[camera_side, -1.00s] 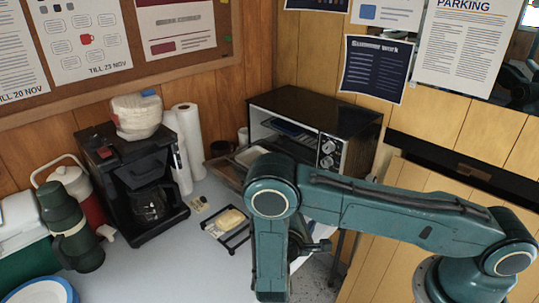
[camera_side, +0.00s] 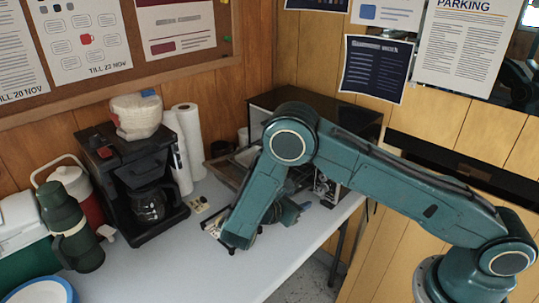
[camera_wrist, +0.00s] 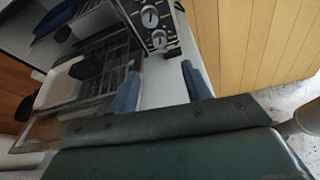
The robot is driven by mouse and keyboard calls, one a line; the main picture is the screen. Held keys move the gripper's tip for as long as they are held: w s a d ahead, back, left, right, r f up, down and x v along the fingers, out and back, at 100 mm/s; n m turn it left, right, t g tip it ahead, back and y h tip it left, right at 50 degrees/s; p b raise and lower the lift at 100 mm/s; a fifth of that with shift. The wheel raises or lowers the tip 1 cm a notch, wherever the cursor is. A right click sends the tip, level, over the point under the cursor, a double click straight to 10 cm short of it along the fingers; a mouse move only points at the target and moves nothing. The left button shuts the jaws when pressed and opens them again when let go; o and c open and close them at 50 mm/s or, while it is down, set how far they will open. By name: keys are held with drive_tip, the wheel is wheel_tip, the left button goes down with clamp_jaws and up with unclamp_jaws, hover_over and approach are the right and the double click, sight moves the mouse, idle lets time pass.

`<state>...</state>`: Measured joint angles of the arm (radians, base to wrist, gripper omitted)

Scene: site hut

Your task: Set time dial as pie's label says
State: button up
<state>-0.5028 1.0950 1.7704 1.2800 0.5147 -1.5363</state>
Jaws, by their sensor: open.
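A black toaster oven (camera_side: 348,112) stands at the back of the table, mostly behind my arm in the side view. The wrist view shows two round silver dials (camera_wrist: 151,17) (camera_wrist: 159,39) on its front panel, one above the other in this picture. I cannot tell which is the time dial or read their marks. My gripper (camera_wrist: 161,88) is open and empty, its two blue fingers apart from the dials. A pale slab (camera_wrist: 62,86), possibly the pie, lies left of the fingers. No readable pie label shows.
A coffee maker (camera_side: 140,175), paper rolls (camera_side: 188,135) and a green flask (camera_side: 68,225) stand left. The table's front middle (camera_side: 185,270) is clear.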

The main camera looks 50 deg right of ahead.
sight(321, 191)
drive_tip(key=shift+w, duration=0.1)
drive_tip(key=shift+d, duration=0.1)
drive_tip(key=x, duration=1.3)
drive_tip(key=shift+d+f, duration=0.2)
drive_tip(key=shift+d, duration=0.15)
drive_tip(key=shift+c, duration=0.2)
drive_tip(key=c, duration=1)
